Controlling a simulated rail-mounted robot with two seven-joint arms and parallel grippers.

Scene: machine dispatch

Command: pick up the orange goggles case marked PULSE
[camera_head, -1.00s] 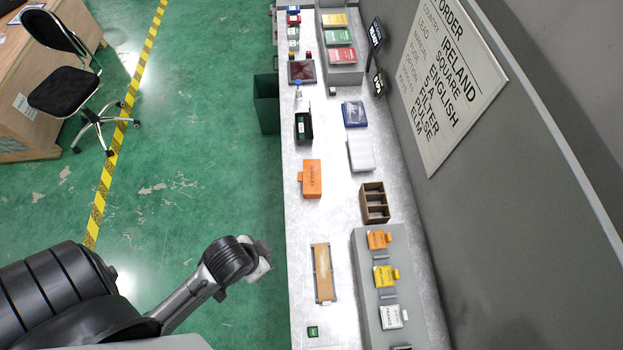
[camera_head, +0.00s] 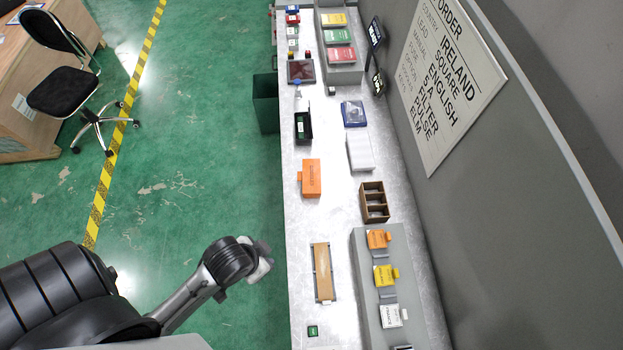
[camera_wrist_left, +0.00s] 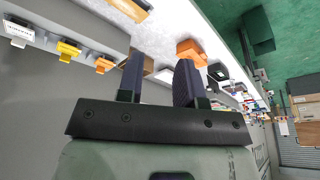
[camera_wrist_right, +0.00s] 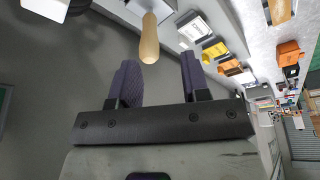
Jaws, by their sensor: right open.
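A small orange case (camera_head: 378,239) with a tab lies at the far end of a row on the grey raised shelf, beyond a yellow case and a white one. It also shows in the left wrist view (camera_wrist_left: 104,64) and the right wrist view (camera_wrist_right: 230,67). Its lettering is too small to read. A larger orange box (camera_head: 311,178) stands on the bench; its marking is not readable either. My left gripper (camera_wrist_left: 160,78) is open and empty, apart from both. My right gripper (camera_wrist_right: 158,78) is open and empty, also apart from the cases.
A yellow case (camera_head: 384,275) and a white case (camera_head: 391,316) share the grey shelf (camera_head: 366,290). A wooden compartment box (camera_head: 374,203) stands just beyond it. A brown board (camera_head: 322,272) lies on the bench beside the shelf. A wall sign (camera_head: 450,80) hangs at right.

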